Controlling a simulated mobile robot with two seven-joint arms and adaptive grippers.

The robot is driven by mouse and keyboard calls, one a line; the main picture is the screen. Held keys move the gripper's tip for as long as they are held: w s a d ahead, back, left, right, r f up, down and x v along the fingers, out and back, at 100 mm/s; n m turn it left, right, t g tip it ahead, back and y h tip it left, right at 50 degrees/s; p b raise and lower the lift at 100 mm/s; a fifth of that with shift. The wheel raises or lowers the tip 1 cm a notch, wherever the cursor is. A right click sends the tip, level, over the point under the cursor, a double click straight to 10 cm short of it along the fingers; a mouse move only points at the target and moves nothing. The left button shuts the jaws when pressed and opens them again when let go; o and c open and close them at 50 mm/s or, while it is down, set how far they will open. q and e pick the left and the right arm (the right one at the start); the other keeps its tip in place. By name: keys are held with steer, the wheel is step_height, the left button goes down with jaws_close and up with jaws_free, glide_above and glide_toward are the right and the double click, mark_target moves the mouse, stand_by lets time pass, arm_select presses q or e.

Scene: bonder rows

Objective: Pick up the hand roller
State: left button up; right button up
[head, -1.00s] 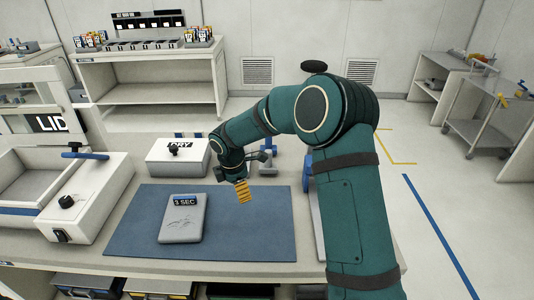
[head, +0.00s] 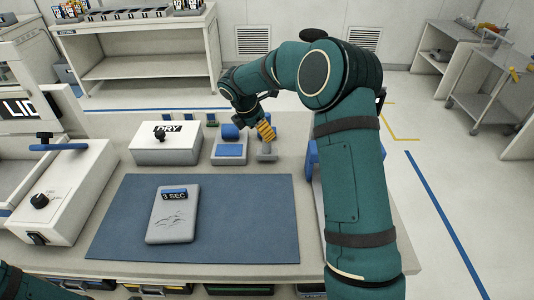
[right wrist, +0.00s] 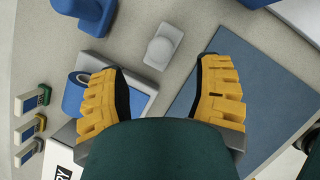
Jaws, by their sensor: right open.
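A blue cylinder (head: 230,131) that looks like the hand roller lies at the back of a grey tray with a blue pad (head: 229,151). In the right wrist view the blue cylinder (right wrist: 75,97) shows a pale round end, partly hidden behind the left yellow finger. My right gripper (head: 266,131) is open and empty, just right of the tray and above a small grey stand (head: 267,152). In the right wrist view the stand (right wrist: 163,46) lies beyond the gap between the fingertips (right wrist: 157,82). My left gripper is out of view.
A blue mat (head: 120,225) with a grey "3 SEC" block (head: 172,212) lies in front. A white "DRY" box (head: 166,152) is left of the tray. Small coloured pieces (right wrist: 30,125) sit beyond the tray. Another blue item (right wrist: 88,12) stands on the other side of the grey stand.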

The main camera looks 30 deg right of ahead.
mark_target(267, 148)
steer(key=shift+d+b+x, duration=0.15)
steer(key=shift+b+x, duration=0.2)
steer(key=shift+x, duration=1.25)
steer(key=shift+d+b+x, duration=0.15)
steer(key=shift+b+x, duration=0.2)
steer(key=shift+x, duration=1.3)
steer(key=shift+s+r, duration=0.1)
steer(key=shift+r, duration=0.1)
jaws_close()
